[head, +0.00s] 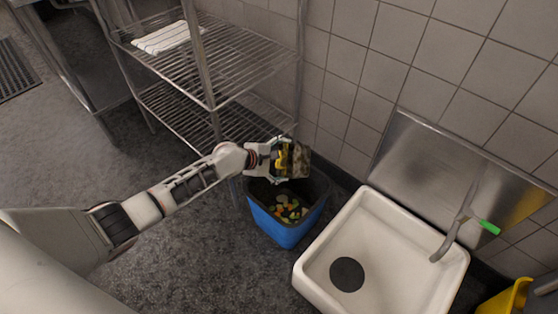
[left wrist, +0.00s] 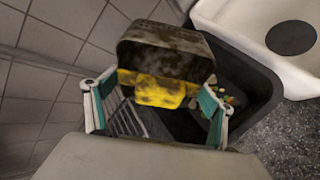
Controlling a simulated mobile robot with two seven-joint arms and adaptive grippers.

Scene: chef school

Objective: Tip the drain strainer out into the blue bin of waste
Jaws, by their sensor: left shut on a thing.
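My left gripper (head: 275,161) is shut on the drain strainer (head: 300,160), a dirty brown basket with a yellow part, and holds it above the blue bin (head: 287,231). In the left wrist view the strainer (left wrist: 165,50) shows tilted between the green-padded fingers (left wrist: 158,108), its yellow part nearest them. The inside of the strainer that faces the camera shows no loose waste that I can make out. Colourful scraps (head: 287,206) lie in the bin. The bin's dark rim (left wrist: 262,75) shows behind the strainer in the left wrist view. My right gripper is not in view.
A white sink (head: 322,258) with a dark round drain (head: 347,274) stands right of the bin. A wire shelf (head: 215,80) with a folded white cloth (head: 166,37) stands behind my left arm. A tiled wall is close behind the bin. A yellow object (head: 505,298) is at the lower right.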

